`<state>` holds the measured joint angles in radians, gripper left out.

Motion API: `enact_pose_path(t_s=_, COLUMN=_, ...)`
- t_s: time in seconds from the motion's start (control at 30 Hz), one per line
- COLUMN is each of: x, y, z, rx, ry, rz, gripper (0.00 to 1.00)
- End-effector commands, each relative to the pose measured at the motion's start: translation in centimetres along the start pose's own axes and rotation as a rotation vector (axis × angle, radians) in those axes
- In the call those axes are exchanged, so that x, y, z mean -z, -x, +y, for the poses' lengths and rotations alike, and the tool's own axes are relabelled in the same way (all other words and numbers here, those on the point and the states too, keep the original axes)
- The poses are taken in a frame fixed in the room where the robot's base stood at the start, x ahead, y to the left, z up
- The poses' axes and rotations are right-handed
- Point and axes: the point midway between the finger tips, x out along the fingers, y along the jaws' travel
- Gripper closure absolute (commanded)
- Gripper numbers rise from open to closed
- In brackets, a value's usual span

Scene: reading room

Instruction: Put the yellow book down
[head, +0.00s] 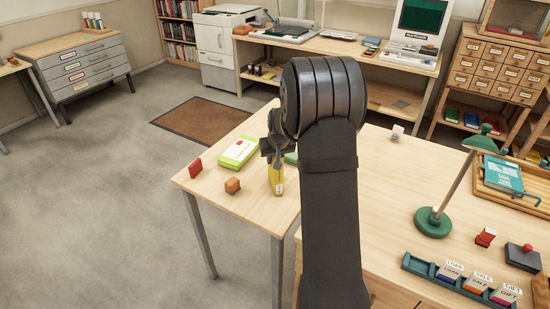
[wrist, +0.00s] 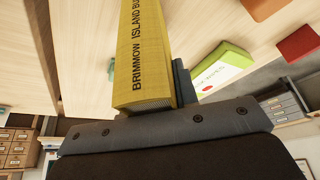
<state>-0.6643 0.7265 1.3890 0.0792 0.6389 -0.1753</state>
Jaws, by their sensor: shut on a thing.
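The yellow book (head: 277,182) hangs upright below my gripper (head: 271,150), over the left part of the table (head: 255,213). In the wrist view the book (wrist: 149,60) shows its spine, with black lettering that begins "BRIMMOW ISLAND". My gripper is shut on one end of the book; a dark finger (wrist: 182,84) shows against its side. I cannot tell whether the book's lower end touches the table. My arm hides part of the table behind it.
A green lamp (head: 433,222) and a divided tray (head: 455,281) stand at right. Bare tabletop lies right of my arm.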

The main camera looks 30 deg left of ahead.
Motion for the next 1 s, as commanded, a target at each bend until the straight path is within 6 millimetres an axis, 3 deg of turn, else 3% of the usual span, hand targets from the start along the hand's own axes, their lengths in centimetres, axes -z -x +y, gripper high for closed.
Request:
enact_pose_path(t_s=0.33, x=-0.1, y=-0.3, z=0.0, rx=-0.001, ry=0.0, rz=0.003, gripper=1.0)
enact_pose_path(t_s=0.37, x=-0.1, y=-0.3, z=0.0, rx=0.0, ry=0.0, rz=0.002, gripper=0.71)
enact_pose_path(t_s=0.47, x=-0.1, y=-0.3, z=0.0, rx=0.0, ry=0.0, rz=0.002, gripper=0.51)
enact_pose_path(t_s=0.77, x=-0.1, y=-0.2, z=0.0, rx=0.0, ry=0.0, rz=0.002, gripper=0.51)
enact_pose_path(t_s=1.0, x=0.1, y=2.4, z=0.1, rx=-0.001, ry=0.0, rz=0.005, gripper=0.51)
